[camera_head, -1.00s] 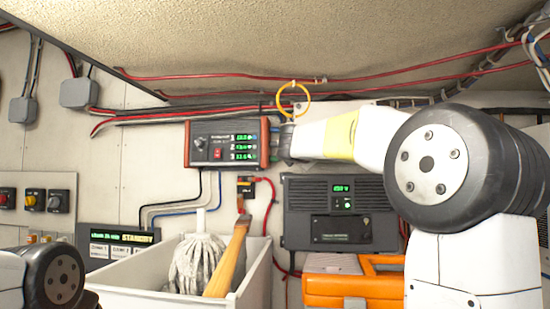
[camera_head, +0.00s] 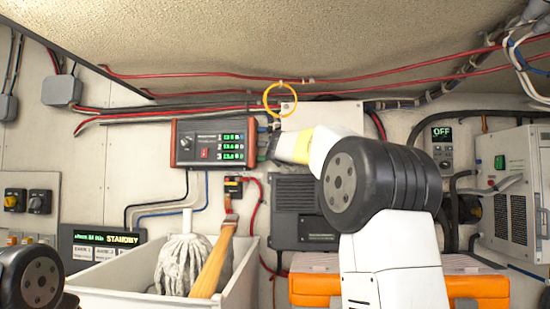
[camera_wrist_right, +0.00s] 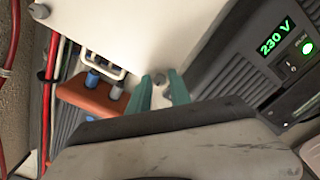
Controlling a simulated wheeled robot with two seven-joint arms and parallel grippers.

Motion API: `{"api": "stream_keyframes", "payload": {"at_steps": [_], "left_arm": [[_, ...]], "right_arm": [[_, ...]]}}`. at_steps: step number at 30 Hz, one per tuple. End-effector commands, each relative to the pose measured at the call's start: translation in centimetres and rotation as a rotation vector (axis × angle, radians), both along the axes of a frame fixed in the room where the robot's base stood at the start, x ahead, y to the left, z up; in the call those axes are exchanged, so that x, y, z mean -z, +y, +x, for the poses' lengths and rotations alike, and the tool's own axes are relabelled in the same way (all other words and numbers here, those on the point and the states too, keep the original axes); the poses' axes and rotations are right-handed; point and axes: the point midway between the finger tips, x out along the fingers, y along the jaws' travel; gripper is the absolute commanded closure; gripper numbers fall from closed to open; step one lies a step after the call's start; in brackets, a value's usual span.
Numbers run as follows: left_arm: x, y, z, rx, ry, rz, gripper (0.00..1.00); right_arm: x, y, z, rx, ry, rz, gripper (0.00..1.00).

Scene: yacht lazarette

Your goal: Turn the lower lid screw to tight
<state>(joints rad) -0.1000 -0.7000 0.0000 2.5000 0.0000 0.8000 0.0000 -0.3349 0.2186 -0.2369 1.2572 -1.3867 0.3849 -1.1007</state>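The white box lid (camera_head: 325,115) is on the wall behind my right arm; it also shows in the right wrist view (camera_wrist_right: 155,30). A small grey screw (camera_wrist_right: 160,79) sits at the lid's near edge in the right wrist view, between the tips of my right gripper's teal fingers (camera_wrist_right: 160,92). The fingers are apart, one on each side of it; I cannot tell whether they touch it. A second screw (camera_wrist_right: 40,11) shows at another lid corner. In the head view my right gripper (camera_head: 268,148) is small and partly hidden by its wrist. My left gripper is out of view.
An orange-ended device with green readouts (camera_head: 214,143) is just left of the right gripper. A yellow ring (camera_head: 280,86) hangs above. A dark 230 V unit (camera_head: 296,215) is below. A white bin (camera_head: 250,270) holds a mop. Red cables run overhead.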

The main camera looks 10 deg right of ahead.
Motion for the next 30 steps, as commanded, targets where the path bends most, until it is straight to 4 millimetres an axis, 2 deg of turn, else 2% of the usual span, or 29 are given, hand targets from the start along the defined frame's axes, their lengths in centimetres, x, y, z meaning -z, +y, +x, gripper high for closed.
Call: {"api": "stream_keyframes", "payload": {"at_steps": [1, 3, 17, 30], "left_arm": [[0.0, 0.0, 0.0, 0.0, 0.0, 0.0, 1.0], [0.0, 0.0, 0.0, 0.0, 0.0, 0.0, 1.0], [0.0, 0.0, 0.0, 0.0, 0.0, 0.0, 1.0], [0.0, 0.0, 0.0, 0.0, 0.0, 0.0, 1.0]], "right_arm": [[0.0, 0.0, -0.01, 0.0, 0.0, 0.0, 0.88], [0.0, 0.01, -0.02, 0.0, 0.0, 0.0, 1.0], [0.01, -0.01, -0.03, 0.001, -0.014, 0.052, 1.0], [0.04, -0.02, -0.04, 0.001, -0.107, 0.379, 1.0]]}}
